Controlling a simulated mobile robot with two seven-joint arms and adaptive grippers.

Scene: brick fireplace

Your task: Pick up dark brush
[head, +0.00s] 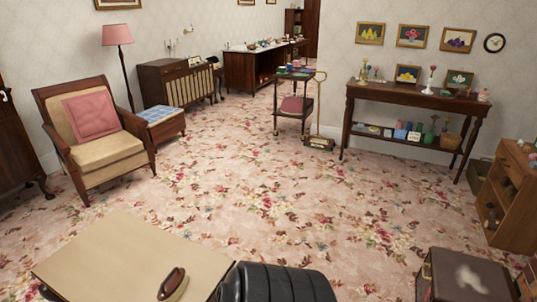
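A small dark reddish-brown oblong object, which looks like the dark brush (173,284), lies on a flat beige tabletop (120,255) at the bottom left of the head view. It is near the table's front right part, with a lighter edge along its side. Its bristles cannot be made out clearly. Neither of my grippers is in view.
A black ribbed object (275,284) stands right of the tabletop, close to the brush. A dark brown case (465,278) is at bottom right. An armchair (95,135) stands left and a console table (415,102) right. The floral carpet (290,195) between is clear.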

